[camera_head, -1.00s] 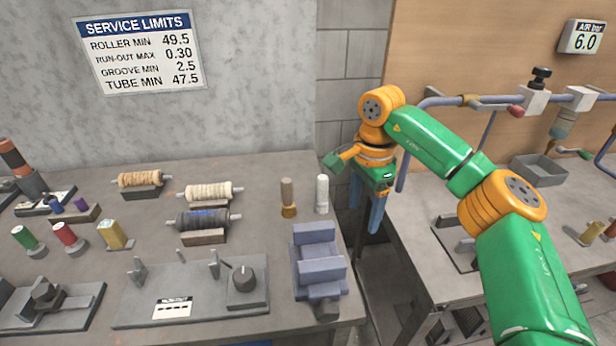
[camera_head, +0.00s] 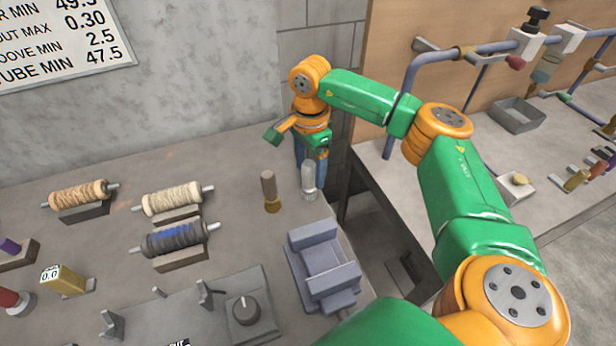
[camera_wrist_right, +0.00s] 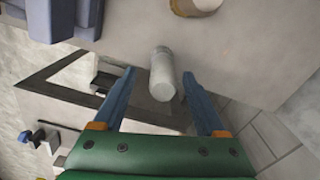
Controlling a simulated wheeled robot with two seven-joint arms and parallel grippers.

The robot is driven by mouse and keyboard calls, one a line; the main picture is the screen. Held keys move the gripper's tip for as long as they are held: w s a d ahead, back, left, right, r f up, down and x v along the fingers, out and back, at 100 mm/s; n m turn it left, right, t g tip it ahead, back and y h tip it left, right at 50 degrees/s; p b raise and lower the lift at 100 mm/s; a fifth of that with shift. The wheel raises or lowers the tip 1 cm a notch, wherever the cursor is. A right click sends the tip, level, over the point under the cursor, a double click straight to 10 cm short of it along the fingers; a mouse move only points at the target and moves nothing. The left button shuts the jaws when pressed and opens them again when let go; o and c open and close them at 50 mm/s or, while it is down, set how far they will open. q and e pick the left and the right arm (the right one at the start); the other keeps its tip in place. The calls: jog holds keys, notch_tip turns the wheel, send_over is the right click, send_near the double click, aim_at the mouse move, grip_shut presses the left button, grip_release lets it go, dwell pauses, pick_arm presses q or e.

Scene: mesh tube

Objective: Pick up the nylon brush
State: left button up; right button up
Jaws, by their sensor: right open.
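The white upright cylinder (camera_head: 308,182), which looks like the nylon brush, stands on the left bench near its right back edge. My right gripper (camera_head: 311,168) is open just behind it, with its blue fingers partly hidden by the brush. In the right wrist view the white brush (camera_wrist_right: 162,78) shows between the open fingertips of the right gripper (camera_wrist_right: 159,73), with a gap to each finger. A brown-handled brush with a brass-coloured base (camera_head: 270,192) stands just left of it. My left gripper is not in view.
A blue-grey V-block fixture (camera_head: 322,262) sits in front of the brushes. Several wound rollers (camera_head: 173,199) lie on stands to the left. A wall (camera_head: 220,70) rises behind the bench. A gap separates it from the right-hand bench (camera_head: 450,200).

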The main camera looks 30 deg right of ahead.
jog(key=shift+f, duration=0.65)
jog(key=shift+w+f, duration=0.2)
jog(key=shift+f, duration=0.15)
grip_shut()
jog(key=shift+r, duration=0.1)
